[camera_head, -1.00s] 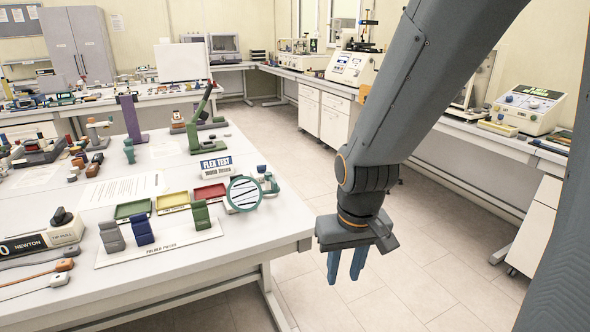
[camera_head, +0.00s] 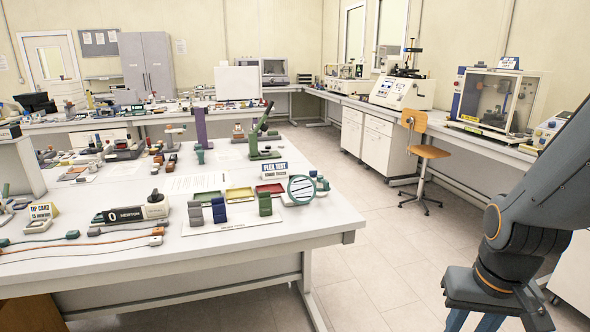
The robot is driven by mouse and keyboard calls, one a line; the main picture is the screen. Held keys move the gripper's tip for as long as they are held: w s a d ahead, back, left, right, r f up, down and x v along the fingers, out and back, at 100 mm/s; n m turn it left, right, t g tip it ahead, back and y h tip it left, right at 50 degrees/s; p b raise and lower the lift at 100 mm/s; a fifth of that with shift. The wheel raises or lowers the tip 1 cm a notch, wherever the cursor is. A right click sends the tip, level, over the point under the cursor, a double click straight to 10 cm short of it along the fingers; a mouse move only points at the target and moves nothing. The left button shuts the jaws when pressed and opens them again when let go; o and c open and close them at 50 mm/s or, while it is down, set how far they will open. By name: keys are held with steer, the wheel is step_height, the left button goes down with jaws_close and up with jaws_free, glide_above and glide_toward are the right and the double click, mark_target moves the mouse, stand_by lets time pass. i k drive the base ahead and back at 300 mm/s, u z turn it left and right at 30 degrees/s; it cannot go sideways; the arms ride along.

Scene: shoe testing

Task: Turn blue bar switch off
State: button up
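I cannot clearly make out a blue bar switch in this view. A small blue upright block (camera_head: 218,210) stands among coloured blocks on a white board on the near table; I cannot tell whether it is a switch. A cased test machine (camera_head: 497,100) on the right bench has a dark blue strip on its left side, too small to read as a switch. My gripper (camera_head: 474,322) hangs at the lower right over the floor, well apart from the tables. Its two blue fingers are apart with nothing seen between them. Their tips are cut off by the picture's bottom edge.
The near table (camera_head: 200,262) fills the left, crowded with samples, trays and cables. An orange chair (camera_head: 427,152) stands before the right bench. Open floor (camera_head: 390,235) lies between table and bench. White machines (camera_head: 403,92) stand on the back right bench.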

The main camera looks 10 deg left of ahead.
mark_target(312, 173)
steer(key=u, duration=0.6)
steer(key=i, duration=0.55)
steer(key=u, duration=0.65)
steer(key=i, duration=0.6)
steer(key=z, duration=0.2)
